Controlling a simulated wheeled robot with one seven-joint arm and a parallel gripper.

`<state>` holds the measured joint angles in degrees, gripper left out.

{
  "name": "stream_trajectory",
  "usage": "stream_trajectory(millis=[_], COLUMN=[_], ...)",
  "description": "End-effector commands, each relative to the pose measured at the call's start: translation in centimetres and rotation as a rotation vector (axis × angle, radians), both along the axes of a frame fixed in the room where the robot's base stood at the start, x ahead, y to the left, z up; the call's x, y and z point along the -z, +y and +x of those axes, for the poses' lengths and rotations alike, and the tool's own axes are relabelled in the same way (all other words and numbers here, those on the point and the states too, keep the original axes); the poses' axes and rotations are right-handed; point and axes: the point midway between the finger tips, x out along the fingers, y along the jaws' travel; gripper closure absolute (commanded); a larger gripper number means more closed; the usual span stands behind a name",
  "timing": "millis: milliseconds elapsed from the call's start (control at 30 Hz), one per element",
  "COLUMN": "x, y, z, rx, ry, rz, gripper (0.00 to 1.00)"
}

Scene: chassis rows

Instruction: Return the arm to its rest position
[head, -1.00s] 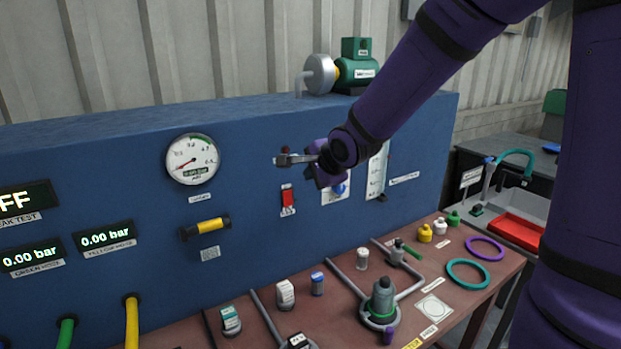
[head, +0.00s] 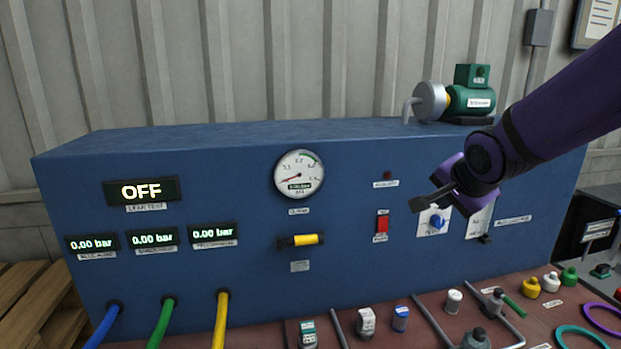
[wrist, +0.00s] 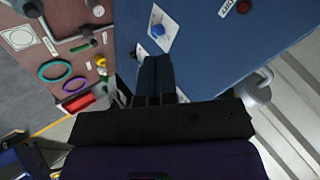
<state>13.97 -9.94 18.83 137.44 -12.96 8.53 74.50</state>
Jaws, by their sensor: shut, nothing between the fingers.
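My gripper (head: 431,198) is at the end of my purple arm, in front of the right part of the blue panel (head: 360,240) in the head view. Its fingers are shut with nothing between them and point left. It is apart from the red switch (head: 382,222) and the blue knob (head: 437,222). In the wrist view, the closed dark fingers (wrist: 153,75) show against the panel, with the blue knob (wrist: 157,31) beyond them.
A green pump (head: 470,98) stands on top of the panel at the right. Bottles and fittings, such as a white container (head: 366,322), stand on the brown bench (head: 400,335) below. Blue, green and yellow hoses (head: 220,320) leave the panel at lower left.

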Motion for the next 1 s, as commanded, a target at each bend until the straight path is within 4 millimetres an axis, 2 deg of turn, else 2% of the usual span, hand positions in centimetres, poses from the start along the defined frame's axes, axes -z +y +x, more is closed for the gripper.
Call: stream_trajectory(millis=[100, 300, 600, 700, 800, 1000], x=[-1.8, -3.9, -5.0, -5.1, -5.0, -4.9], y=[-0.9, -2.3, -3.3, -3.4, -3.4, -3.4], z=[-3.7, -10.3, -20.0, -22.0, -23.3, -23.8], rx=[-0.091, -0.279, -0.633, -0.727, -0.785, -0.816], ry=[0.047, 0.148, 0.263, 0.277, 0.286, 0.289], rz=[-0.148, -0.345, -0.509, -0.531, -0.544, -0.551], gripper=[1.00, 1.00, 1.00, 1.00, 1.00, 1.00])
